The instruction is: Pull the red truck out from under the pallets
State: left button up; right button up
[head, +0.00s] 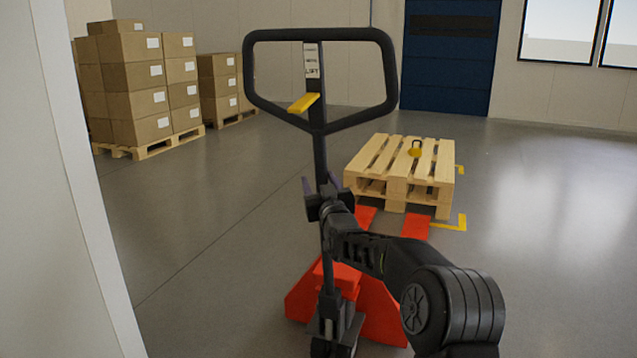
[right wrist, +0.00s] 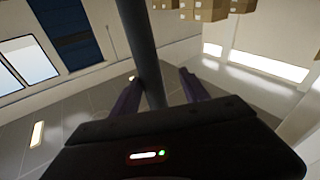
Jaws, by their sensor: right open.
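The red pallet truck (head: 377,302) stands in front of me, its black loop handle (head: 391,75) upright on a dark shaft (head: 320,158). Its red forks (head: 416,226) point away toward the stacked wooden pallets (head: 398,194). How far the forks reach under them is hidden. My right gripper (head: 320,185) is at the shaft, below the handle loop. In the right wrist view the shaft (right wrist: 143,50) passes between the two spread fingers (right wrist: 160,88), with a gap on the right. My left gripper is out of view.
Stacked cartons (head: 135,80) on pallets stand at the back left. A pale wall edge (head: 70,180) is close on the left. Open floor lies left and right of the truck.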

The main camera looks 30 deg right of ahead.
jog(key=shift+o, duration=0.5)
jog(key=shift+w+a+r, duration=0.1)
jog(key=shift+a+r, duration=0.05)
jog(key=shift+a, duration=0.1)
jog(key=v, duration=0.7)
jog(key=shift+s, duration=0.4)
jog(key=shift+a, duration=0.1)
